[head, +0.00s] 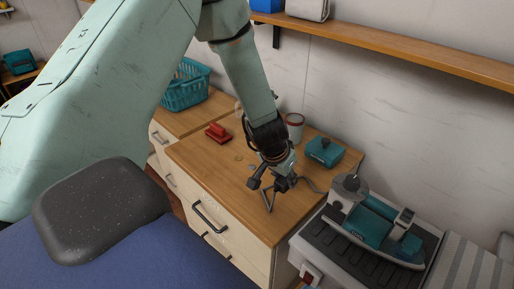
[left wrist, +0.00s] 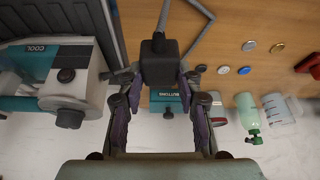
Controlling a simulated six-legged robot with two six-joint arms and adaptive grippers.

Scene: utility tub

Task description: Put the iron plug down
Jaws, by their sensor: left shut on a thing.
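The iron plug is a dark block (left wrist: 160,62) with a grey cable, seen in the left wrist view. My left gripper (left wrist: 161,77) is shut on it, with one fingertip on each side. In the head view my left gripper (head: 273,184) is low over the wooden cabinet top, near its front right part. Grey cable (head: 268,201) hangs or lies below the gripper, and more cable runs to the right. The fingers hide most of the plug in the head view, and I cannot tell whether it touches the wood. My right gripper is out of view.
A teal box (head: 324,151), a white container (head: 294,127), a red object (head: 218,133) and several small discs (left wrist: 249,46) are on the cabinet top (head: 205,157). A teal and grey machine (head: 368,227) stands at the right. A teal basket (head: 186,90) stands behind left.

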